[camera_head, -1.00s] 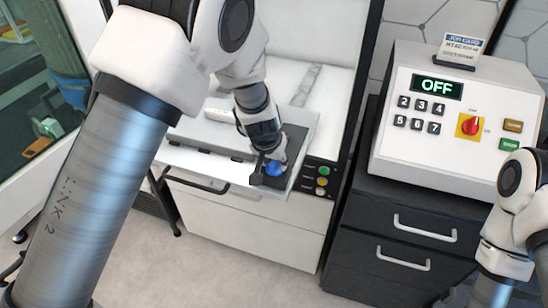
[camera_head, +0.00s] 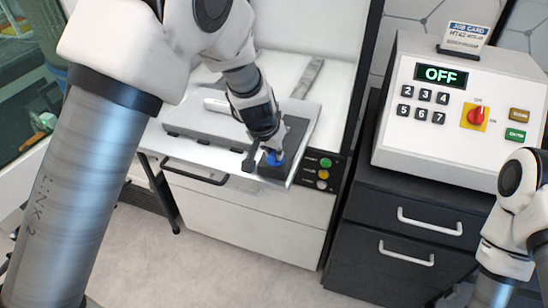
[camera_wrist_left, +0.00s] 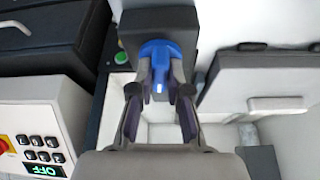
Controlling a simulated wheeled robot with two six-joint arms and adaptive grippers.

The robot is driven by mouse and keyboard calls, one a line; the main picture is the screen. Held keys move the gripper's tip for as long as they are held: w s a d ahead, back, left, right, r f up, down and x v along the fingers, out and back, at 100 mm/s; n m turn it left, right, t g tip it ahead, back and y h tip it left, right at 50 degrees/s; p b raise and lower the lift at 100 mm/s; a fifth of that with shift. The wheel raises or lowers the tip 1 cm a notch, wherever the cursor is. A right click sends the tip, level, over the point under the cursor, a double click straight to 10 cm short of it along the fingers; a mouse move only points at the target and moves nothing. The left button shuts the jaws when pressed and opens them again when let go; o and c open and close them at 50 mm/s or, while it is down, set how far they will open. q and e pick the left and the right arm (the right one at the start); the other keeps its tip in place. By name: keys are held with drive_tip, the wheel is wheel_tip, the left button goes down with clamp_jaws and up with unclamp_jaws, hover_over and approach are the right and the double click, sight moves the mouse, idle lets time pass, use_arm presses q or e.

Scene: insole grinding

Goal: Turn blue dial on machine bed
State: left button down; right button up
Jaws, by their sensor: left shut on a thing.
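The blue dial (camera_head: 274,158) sits on a dark block at the front right of the machine bed (camera_head: 190,128). In the left wrist view the blue dial (camera_wrist_left: 158,52) shows on its dark block, with a light mark on it. My left gripper (camera_head: 264,158) is at the dial in the head view. In the left wrist view its two fingers (camera_wrist_left: 160,82) are closed on either side of the dial and grip it. The fingers hide part of the dial. My right arm shows at the right edge of the head view, but its gripper is out of frame.
A control box (camera_head: 455,120) with an "OFF" display, number keys and a red knob stands at the right on a dark drawer cabinet (camera_head: 400,225). A button panel (camera_head: 323,172) with green and yellow buttons is right of the dial. A job card (camera_head: 465,38) stands on the box.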

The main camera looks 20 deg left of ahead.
use_arm(q)
drive_tip(key=m+h+b, duration=0.1)
drive_tip(key=m+b, duration=0.1)
drive_tip(key=b, duration=0.2)
drive_tip(key=f+m+h+b, duration=0.1)
drive_tip(key=m+b, duration=0.2)
drive_tip(key=b, duration=0.2)
drive_tip(key=shift+a+g, duration=0.2)
drive_tip(key=shift+g, duration=0.1)
drive_tip(key=shift+r+m+h+b, duration=0.15)
drive_tip(key=shift+m+h+b, duration=0.15)
drive_tip(key=shift+m+b, duration=0.55)
drive_tip(key=shift+a+r+m+g, duration=0.1)
drive_tip(key=shift+m+g, duration=0.4)
drive_tip(key=shift+m, duration=0.55)
drive_tip(key=m+g+h, duration=0.1)
drive_tip(key=m, duration=0.1)
drive_tip(key=shift+r+m+b, duration=0.1)
drive_tip(key=shift+m+b, duration=0.2)
drive_tip(key=shift+b, duration=0.05)
drive_tip(key=m+g, duration=0.1)
drive_tip(key=m, duration=0.1)
drive_tip(key=shift+w+m+p, duration=0.1)
drive_tip(key=shift+m+p, duration=0.2)
drive_tip(key=shift+m+g+p, duration=0.45)
drive_tip(key=shift+m+g, duration=0.05)
drive_tip(key=shift+m, duration=0.8)
drive_tip(key=shift+w, duration=0.1)
